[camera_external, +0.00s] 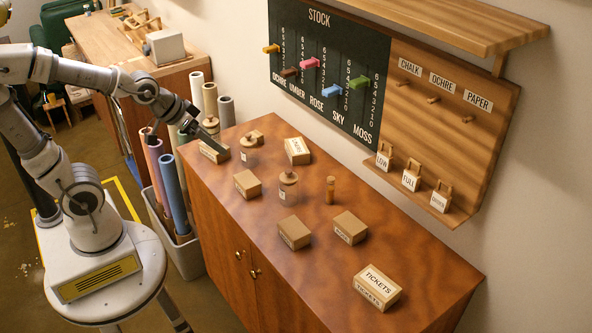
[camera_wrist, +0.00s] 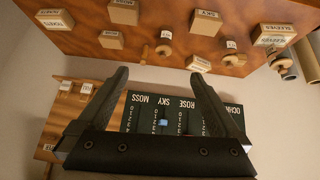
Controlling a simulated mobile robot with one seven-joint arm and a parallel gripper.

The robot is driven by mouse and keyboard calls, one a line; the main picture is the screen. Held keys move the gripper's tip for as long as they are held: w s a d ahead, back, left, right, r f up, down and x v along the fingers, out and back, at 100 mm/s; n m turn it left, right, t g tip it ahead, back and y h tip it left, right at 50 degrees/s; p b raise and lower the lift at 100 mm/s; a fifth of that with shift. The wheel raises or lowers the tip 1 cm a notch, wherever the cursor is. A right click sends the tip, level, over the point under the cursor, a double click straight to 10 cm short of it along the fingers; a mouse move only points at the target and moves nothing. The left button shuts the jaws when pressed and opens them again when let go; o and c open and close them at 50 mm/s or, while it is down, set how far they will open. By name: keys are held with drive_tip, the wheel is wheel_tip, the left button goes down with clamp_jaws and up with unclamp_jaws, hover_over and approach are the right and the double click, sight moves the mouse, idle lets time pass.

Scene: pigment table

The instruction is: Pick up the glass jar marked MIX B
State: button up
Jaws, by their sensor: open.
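One jar (camera_external: 288,190) is near the middle, the other (camera_external: 249,155) is farther back, near my gripper. The jars also show in the wrist view, a middle one (camera_wrist: 165,48) and a right one (camera_wrist: 230,58). Their small white labels are too small to read, so I cannot tell which is MIX B. My gripper (camera_external: 213,137) is above the cabinet's far left end, apart from the jars. Its two dark fingers (camera_wrist: 160,76) are spread and empty in the wrist view.
Several cardboard boxes stand around the jars, including the TICKETS box (camera_external: 378,287) at the front right. The stock board (camera_external: 325,75) hangs on the wall behind. Paper rolls (camera_external: 170,190) stand beside the cabinet.

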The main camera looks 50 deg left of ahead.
drive_tip(key=w+d+f+t+p, duration=0.2)
drive_tip(key=w+d+f+t, duration=0.1)
drive_tip(key=w+f, duration=0.65)
drive_tip(key=n+t+y+p, duration=0.1)
drive_tip(key=t+y+p, duration=0.1)
drive_tip(key=t, duration=0.1)
approach(281, 184)
drive_tip(key=b+x, duration=0.3)
drive_tip(key=b, duration=0.5)
drive_tip(key=shift+w+d+f+b, duration=0.1)
drive_tip(key=shift+w+b, duration=0.2)
drive_tip(key=shift+b, duration=0.05)
drive_tip(key=shift+w+b, duration=0.1)
drive_tip(key=shift+b, duration=0.4)
drive_tip(key=b, duration=0.5)
drive_tip(key=shift+w+f, duration=0.2)
drive_tip(key=shift+w, duration=0.15)
